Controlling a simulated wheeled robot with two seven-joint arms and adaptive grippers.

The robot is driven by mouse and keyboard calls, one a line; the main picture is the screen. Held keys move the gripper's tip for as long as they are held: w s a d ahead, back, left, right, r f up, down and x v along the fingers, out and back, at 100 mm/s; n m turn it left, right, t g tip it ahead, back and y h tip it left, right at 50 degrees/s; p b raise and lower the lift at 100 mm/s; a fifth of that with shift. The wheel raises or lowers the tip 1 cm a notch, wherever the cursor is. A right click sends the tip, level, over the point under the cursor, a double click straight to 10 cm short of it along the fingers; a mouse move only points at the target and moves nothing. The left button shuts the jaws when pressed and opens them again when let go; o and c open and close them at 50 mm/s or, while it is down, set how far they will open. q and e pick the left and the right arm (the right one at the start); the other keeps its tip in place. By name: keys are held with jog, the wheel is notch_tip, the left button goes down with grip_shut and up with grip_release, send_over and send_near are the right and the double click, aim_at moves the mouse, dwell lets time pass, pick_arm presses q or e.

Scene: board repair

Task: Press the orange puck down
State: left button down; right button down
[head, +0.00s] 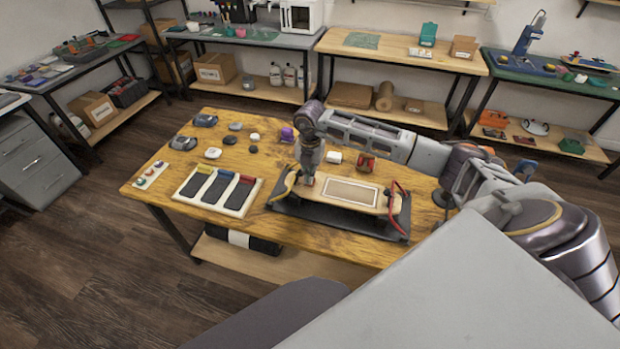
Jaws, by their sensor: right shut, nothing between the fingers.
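My right gripper (308,179) points down over the left part of a pale wooden board (330,203) on a black stand (330,219). It is shut, with nothing seen between its fingers. A small reddish-orange spot shows right at its fingertips. It may be the orange puck, but it is too small and too covered by the gripper to be sure. I cannot tell whether the fingertips touch it. My left gripper is not in view.
A red tool (366,163), a white block (335,157) and a purple item (287,134) sit behind the board. Several dark and white pieces lie at the table's back left.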

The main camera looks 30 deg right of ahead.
notch_tip(320, 180, up, 8)
jog(key=p, duration=0.5)
dwell(1.0)
jog(key=shift+f, duration=0.1)
dwell(0.7)
